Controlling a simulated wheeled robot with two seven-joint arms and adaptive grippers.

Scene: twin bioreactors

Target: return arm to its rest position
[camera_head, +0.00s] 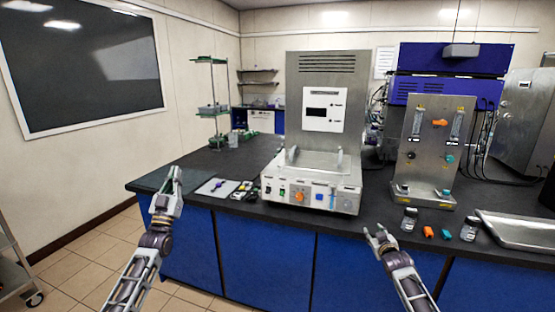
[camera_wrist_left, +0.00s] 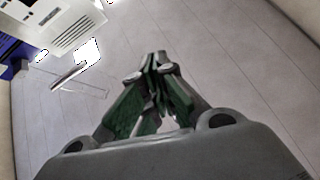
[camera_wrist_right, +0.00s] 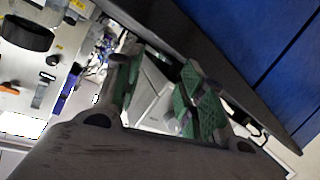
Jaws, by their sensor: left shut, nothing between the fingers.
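My left gripper (camera_head: 174,176) is raised in front of the left end of the bench, its fingers pointing up in the head view. In the left wrist view its green-padded fingers (camera_wrist_left: 154,66) meet at the tips with nothing between them. My right gripper (camera_head: 377,233) is in front of the bench's front edge, below and to the right of the central instrument. In the right wrist view its fingers (camera_wrist_right: 160,70) stand apart with an empty gap. Neither gripper visibly touches anything.
The black-topped bench (camera_head: 262,228) with blue doors runs across the front. A grey instrument (camera_head: 310,190) stands mid-bench and a metal gas panel (camera_head: 432,150) to its right. Open floor lies left.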

